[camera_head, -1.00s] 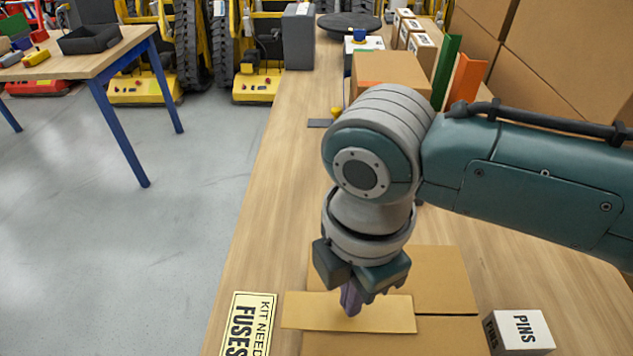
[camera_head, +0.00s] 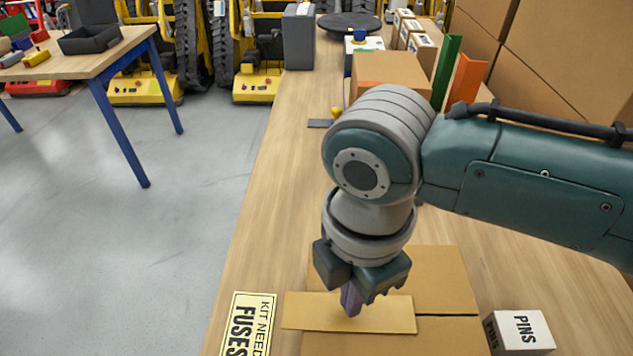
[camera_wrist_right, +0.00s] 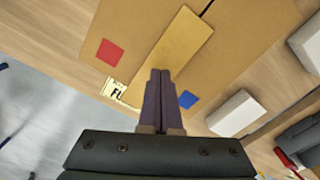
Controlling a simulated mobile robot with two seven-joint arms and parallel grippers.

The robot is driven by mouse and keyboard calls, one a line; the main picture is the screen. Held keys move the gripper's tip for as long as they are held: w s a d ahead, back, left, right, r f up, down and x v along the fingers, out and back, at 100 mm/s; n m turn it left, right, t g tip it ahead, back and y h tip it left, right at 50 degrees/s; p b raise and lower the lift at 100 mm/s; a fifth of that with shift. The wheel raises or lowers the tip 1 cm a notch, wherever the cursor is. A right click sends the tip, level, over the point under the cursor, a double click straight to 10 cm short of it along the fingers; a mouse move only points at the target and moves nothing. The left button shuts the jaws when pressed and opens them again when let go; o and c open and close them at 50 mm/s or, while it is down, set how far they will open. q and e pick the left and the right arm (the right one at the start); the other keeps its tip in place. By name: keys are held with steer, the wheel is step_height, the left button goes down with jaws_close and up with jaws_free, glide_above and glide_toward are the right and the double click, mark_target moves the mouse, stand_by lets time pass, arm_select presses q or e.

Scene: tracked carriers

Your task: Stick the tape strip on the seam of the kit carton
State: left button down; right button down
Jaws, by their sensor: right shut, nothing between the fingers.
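The tan tape strip (camera_head: 305,312) lies flat across the top of the brown kit carton (camera_head: 445,275), along the line of its seam. The dark seam shows past the strip's right end, and the strip's left end reaches past the carton's left edge. The right wrist view also shows the strip (camera_wrist_right: 175,50) and the carton (camera_wrist_right: 120,20), with the seam emerging at the strip's far end. My right gripper (camera_head: 350,302) is shut and empty, pointing down at the strip's middle. Its fingers hide part of the strip; I cannot tell whether they touch it. My left gripper is out of view.
A yellow "KIT NEEDS FUSES" card (camera_head: 248,328) lies left of the carton. A white PINS box (camera_head: 522,330) stands to its right. Another carton (camera_head: 392,72) stands farther back on the bench.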

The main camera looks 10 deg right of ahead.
steer(key=shift+f+b, duration=0.35)
steer(key=shift+f, duration=0.2)
stand_by(0.4)
stand_by(0.5)
steer(key=shift+r+p, duration=0.35)
steer(key=shift+p, duration=0.2)
steer(key=shift+a+f, duration=0.1)
